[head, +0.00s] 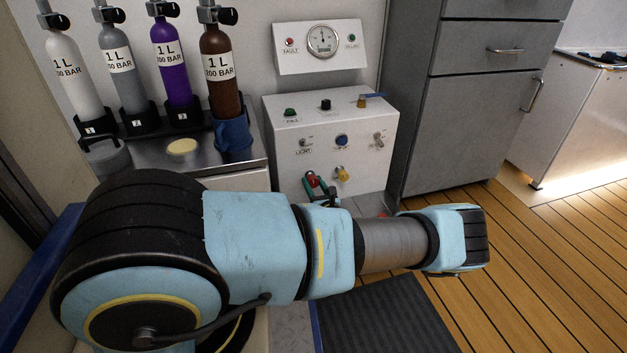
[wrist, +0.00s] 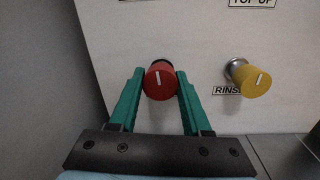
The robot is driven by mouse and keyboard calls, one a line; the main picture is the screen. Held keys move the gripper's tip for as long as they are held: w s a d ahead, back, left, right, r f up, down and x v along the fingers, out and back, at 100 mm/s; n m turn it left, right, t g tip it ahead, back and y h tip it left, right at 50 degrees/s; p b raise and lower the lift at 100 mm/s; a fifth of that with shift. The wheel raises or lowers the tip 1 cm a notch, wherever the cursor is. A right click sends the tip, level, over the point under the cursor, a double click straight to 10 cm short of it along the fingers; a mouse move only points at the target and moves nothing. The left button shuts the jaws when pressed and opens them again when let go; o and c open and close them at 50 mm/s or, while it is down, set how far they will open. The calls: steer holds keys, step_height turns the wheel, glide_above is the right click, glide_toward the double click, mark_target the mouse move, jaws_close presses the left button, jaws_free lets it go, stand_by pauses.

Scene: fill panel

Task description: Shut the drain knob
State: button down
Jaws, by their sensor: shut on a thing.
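The red knob (wrist: 160,80) sticks out from the white panel (wrist: 200,25) and carries a white line that stands nearly upright. My gripper (wrist: 161,84) has its green fingers on either side of the red knob, shut on it. In the head view the green fingers (head: 314,186) and the red knob (head: 312,179) show small at the lower front of the panel, partly behind my arm. No drain label is readable. A yellow knob (wrist: 255,81) with a tilted white line sits to the right, by a partly covered RINSE label.
A gauge box (head: 321,46) is above the panel. Several gas bottles (head: 172,60) stand at the left. Grey drawers (head: 483,90) stand to the right. Wooden floor (head: 560,260) is clear at the right.

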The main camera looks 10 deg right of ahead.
steer(key=shift+m, duration=0.7)
steer(key=shift+p, duration=0.3)
steer(key=shift+c, duration=1.8)
jaws_free()
steer(key=s+d+p, duration=0.2)
steer(key=s, duration=0.8)
steer(key=shift+s+f+p, duration=0.15)
steer(key=shift+s+p, duration=0.15)
steer(key=shift+p, duration=0.1)
